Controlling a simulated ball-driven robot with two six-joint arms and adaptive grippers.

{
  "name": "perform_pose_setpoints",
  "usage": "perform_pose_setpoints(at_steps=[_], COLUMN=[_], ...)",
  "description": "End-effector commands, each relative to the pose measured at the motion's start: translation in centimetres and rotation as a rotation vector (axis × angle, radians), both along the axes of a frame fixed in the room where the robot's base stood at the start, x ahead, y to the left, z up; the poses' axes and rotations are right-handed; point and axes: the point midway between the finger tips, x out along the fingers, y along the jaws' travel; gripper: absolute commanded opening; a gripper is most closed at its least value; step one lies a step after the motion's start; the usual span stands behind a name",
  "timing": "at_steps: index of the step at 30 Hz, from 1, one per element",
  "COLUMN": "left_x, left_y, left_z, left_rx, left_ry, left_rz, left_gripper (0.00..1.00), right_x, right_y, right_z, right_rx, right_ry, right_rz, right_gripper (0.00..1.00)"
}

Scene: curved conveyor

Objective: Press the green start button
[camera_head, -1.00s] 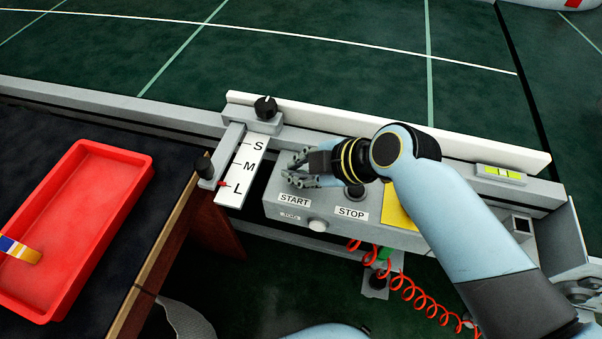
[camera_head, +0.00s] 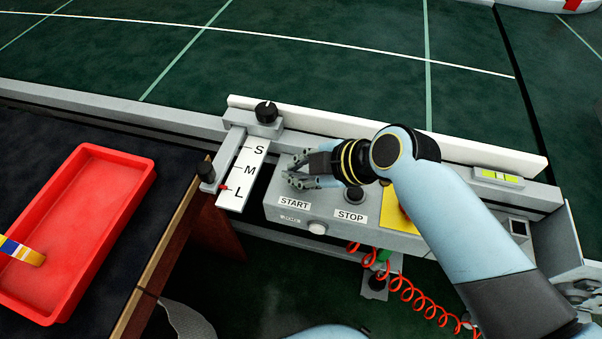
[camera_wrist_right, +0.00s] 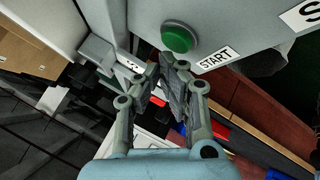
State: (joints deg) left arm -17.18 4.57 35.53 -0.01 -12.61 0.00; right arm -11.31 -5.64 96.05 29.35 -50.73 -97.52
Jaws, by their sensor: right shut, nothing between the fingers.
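The green start button (camera_wrist_right: 178,38) shows in the right wrist view, on the grey control box with the START label (camera_wrist_right: 217,58) beside it. In the head view the button is hidden behind my right gripper (camera_head: 292,172), which is over the box just above the START label (camera_head: 294,203). My right gripper is shut and empty. In the right wrist view its fingertips (camera_wrist_right: 166,65) appear just below the button in the picture; whether they touch the box I cannot tell. My left gripper is not in view.
A dark round button (camera_head: 354,193) sits above the STOP label (camera_head: 351,216) on the same box. A slider with S, M, L marks (camera_head: 243,172) stands left of it. A red tray (camera_head: 122,236) lies on the dark table. A coiled red cord (camera_head: 408,290) hangs below.

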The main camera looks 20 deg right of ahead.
Motion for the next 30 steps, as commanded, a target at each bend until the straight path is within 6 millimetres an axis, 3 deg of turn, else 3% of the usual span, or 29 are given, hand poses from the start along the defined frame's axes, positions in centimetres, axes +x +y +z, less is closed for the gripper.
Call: perform_pose_setpoints(at_steps=[14,30], left_x=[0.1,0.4], left_y=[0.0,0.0], left_z=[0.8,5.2], left_rx=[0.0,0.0], left_ry=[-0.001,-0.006], left_rz=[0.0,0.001], left_gripper=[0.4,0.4], right_x=[0.0,0.0], right_y=[0.0,0.0], right_z=[0.8,5.5], right_rx=[0.0,0.0], right_ry=[0.0,-0.001], right_rz=[0.0,-0.001], right_gripper=[0.0,0.0])
